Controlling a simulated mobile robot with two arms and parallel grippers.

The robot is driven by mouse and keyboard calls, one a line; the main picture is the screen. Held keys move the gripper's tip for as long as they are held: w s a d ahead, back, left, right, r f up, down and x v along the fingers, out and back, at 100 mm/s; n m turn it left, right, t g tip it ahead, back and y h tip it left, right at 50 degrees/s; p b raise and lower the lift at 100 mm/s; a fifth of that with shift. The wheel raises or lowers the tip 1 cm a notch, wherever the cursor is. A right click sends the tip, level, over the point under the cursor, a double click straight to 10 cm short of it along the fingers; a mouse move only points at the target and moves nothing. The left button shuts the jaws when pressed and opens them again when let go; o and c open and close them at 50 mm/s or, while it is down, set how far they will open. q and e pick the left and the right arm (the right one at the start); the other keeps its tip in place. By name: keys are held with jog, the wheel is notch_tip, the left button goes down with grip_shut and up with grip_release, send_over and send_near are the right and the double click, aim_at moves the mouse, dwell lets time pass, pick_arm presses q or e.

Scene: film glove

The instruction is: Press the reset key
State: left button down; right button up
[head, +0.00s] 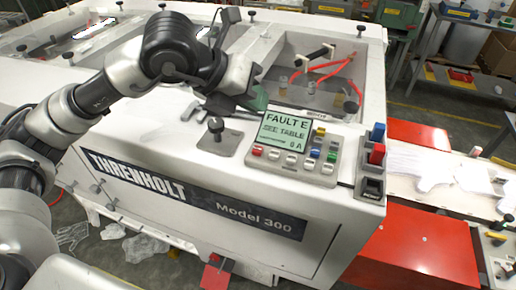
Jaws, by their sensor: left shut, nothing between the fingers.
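A grey control panel (285,171) sits on the front right corner of the white Threnholt Model 300 machine (130,135). Its green screen (284,133) reads "FAULT E", "SEE TABLE" and "0 A". Under the screen is a row with a red key (257,150) and several pale keys. My left gripper (250,103) is shut and empty, above the machine just behind and left of the screen, apart from the keys. My right gripper is out of view.
A knob on a plate (215,126) stands left of the panel. A blue and a red switch (377,153) stand to its right. Behind is a glass-covered bay (318,75) with red tubing. Red boxes (415,250) and a table with white gloves (430,168) are at right.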

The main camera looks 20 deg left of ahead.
aim_at(255, 147)
pick_arm(q)
notch_tip(255, 147, down, 7)
jog(key=b, duration=0.3)
jog(key=shift+r+b, duration=0.2)
jog(key=shift+b, duration=0.15)
jog(key=shift+f+b, duration=0.35)
jog(key=shift+b, duration=0.1)
dwell(1.2)
jog(key=shift+f+b, duration=0.35)
jog(key=shift+b, duration=0.3)
jog(key=shift+f+b, duration=0.45)
jog(key=shift+b, duration=0.15)
dwell(0.5)
jog(key=shift+r, duration=0.15)
jog(key=shift+r+p, duration=0.35)
jog(key=shift+r, duration=0.35)
